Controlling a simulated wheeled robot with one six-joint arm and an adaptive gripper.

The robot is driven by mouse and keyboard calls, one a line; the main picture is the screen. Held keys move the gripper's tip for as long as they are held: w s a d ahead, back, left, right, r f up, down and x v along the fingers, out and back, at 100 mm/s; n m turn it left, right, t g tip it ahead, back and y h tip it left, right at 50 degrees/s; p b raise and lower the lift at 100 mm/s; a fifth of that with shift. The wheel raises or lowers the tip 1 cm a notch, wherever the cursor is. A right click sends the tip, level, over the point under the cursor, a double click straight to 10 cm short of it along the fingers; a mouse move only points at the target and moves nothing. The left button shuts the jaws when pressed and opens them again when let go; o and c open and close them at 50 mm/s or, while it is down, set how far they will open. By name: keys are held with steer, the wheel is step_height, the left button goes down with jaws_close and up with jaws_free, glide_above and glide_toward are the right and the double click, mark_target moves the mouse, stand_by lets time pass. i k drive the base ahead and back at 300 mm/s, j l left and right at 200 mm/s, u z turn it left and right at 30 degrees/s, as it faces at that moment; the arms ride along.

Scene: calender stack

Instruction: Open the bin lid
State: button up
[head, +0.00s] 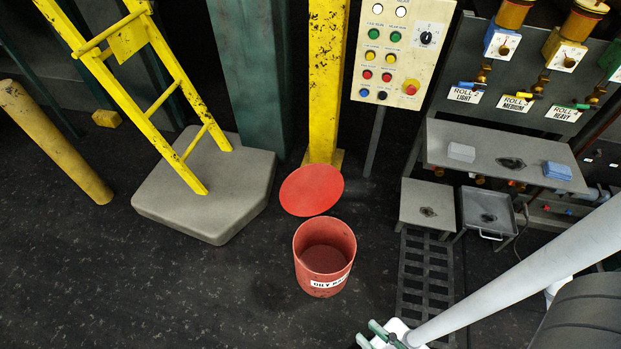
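The bin (319,278) is a red, round, upright container with a white label on its front; the label is only partly readable as "OILY". Its mouth is uncovered and I see down to its inside bottom. The round red lid (311,190) stands raised behind the bin, tilted back, its face toward me; the hinge is not clear. My gripper (366,331) is at the bottom edge, in front and to the right of the bin, apart from it. Its two greenish fingers are spread with a gap and nothing shows between them. Part of it is cut off by the frame.
A yellow post (327,80) stands behind the lid, and a control panel (402,50) is to its right. A grey plinth (205,190) with a yellow ladder is on the left. A floor grate (426,275) and a grey bench (505,150) are right. Floor left of the bin is clear.

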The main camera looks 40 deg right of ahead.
mark_target(312, 189)
steer(key=i+j+z, duration=0.15)
steer(key=j, duration=0.3)
steer(key=i+j+z, duration=0.15)
steer(key=j, duration=0.3)
steer(key=j+z, duration=0.1)
steer(key=j, duration=0.35)
steer(key=i+j+z, duration=0.15)
steer(key=j, duration=0.35)
steer(key=i+j+z, duration=0.35)
steer(key=i+j, duration=0.3)
steer(key=i+j+z, duration=0.3)
steer(key=i+j, duration=0.45)
steer(key=j, duration=0.15)
steer(key=i+j, duration=0.25)
steer(key=i, duration=0.25)
steer(key=z, duration=0.05)
